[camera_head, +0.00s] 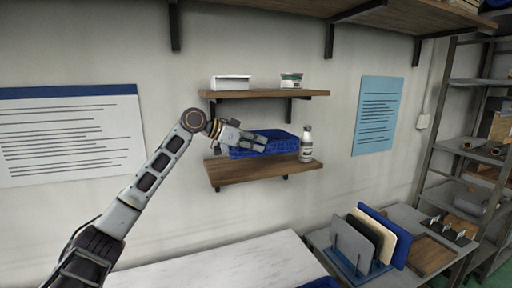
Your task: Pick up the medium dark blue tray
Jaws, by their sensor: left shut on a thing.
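A dark blue, basket-like tray (284,145) sits on the lower wooden wall shelf. My left gripper (262,143) reaches in from the left and is shut on the tray at its left part. The gripper hides some of the tray's front and left side. I cannot tell whether the tray is lifted off the shelf. My right gripper is not in view.
A white bottle (306,145) stands close to the tray's right end. The upper shelf (265,94) holds a white box (231,82) and a jar (291,80). Below right, a rack holds upright panels, one dark blue (398,247). A white table (220,265) lies below.

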